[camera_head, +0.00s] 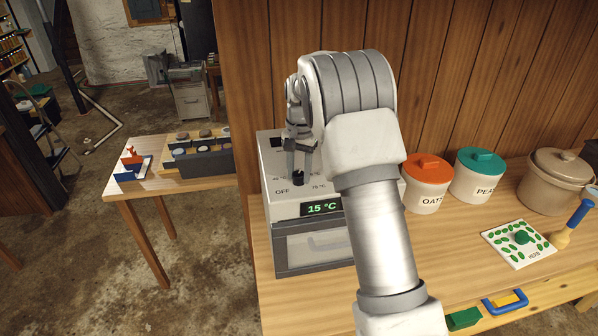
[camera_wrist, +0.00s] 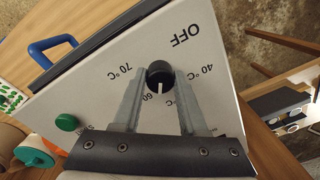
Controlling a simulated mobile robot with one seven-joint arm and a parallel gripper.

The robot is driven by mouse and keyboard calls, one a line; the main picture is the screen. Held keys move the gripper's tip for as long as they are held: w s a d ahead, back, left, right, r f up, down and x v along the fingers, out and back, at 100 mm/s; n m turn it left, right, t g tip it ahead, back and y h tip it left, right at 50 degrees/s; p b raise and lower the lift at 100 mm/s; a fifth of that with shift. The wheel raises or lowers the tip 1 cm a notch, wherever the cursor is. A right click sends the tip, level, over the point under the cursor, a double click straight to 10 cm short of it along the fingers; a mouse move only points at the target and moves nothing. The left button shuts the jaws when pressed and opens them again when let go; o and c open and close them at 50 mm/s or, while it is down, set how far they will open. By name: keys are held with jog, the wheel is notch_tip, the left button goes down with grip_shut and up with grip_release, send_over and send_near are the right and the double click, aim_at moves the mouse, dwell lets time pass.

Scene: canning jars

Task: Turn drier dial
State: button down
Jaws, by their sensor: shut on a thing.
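The drier (camera_head: 284,208) is a pale box with a sloped top panel on the wooden counter. Its display (camera_head: 322,208) reads 15 °C. The black dial (camera_head: 298,179) stands on the panel, ringed by OFF and temperature marks; in the wrist view the dial (camera_wrist: 160,72) shows a white pointer line aimed down toward the 60 mark. My gripper (camera_head: 299,176) points down at the panel and is shut on the dial. In the wrist view my gripper (camera_wrist: 159,84) has one finger on each side of it. The fingers partly cover the lower marks.
A green button (camera_wrist: 67,122) is on the panel. A wooden wall stands behind. A side table (camera_head: 150,193) is left.

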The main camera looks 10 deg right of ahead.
aim_at(300, 175)
jog(key=m, duration=0.5)
jog(key=shift+m, duration=0.4)
dwell(0.3)
jog(key=shift+c, duration=2.3)
grip_release()
notch_tip(300, 175, up, 18)
jog(key=shift+s+f, duration=0.2)
jog(key=shift+f, duration=0.05)
jog(key=shift+d, duration=0.1)
